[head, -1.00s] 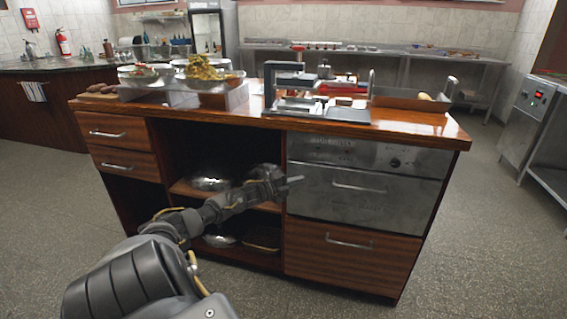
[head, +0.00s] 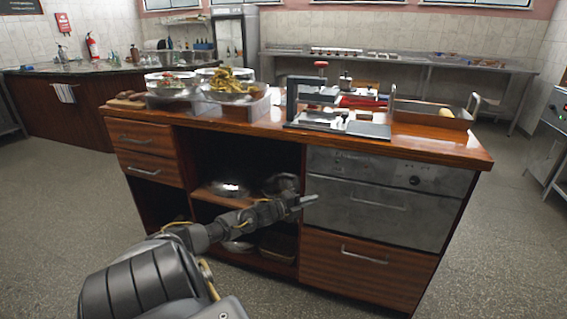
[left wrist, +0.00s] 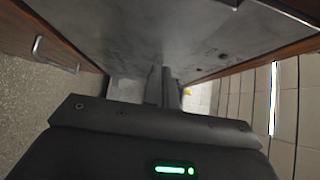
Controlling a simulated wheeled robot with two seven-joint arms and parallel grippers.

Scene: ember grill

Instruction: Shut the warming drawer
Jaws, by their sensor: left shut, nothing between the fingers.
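The warming drawer (head: 400,215) is the plain steel front with a bar handle (head: 378,203), below the steel control panel in the head view. Its front looks flush or nearly flush with the panel; a small gap cannot be told. My left gripper (head: 312,199) is shut and empty, its tips overlapping the left edge of the drawer front in the picture. In the left wrist view the shut fingers (left wrist: 162,85) point toward a steel surface (left wrist: 150,35); contact cannot be told. My right gripper is not in view.
A wooden drawer (head: 350,275) lies below the steel front. Open shelves with metal bowls (head: 228,189) are to its left. The wooden counter top (head: 440,148) carries bowls, a slicer-like device (head: 310,100) and a tray (head: 430,113). The floor at the right is clear.

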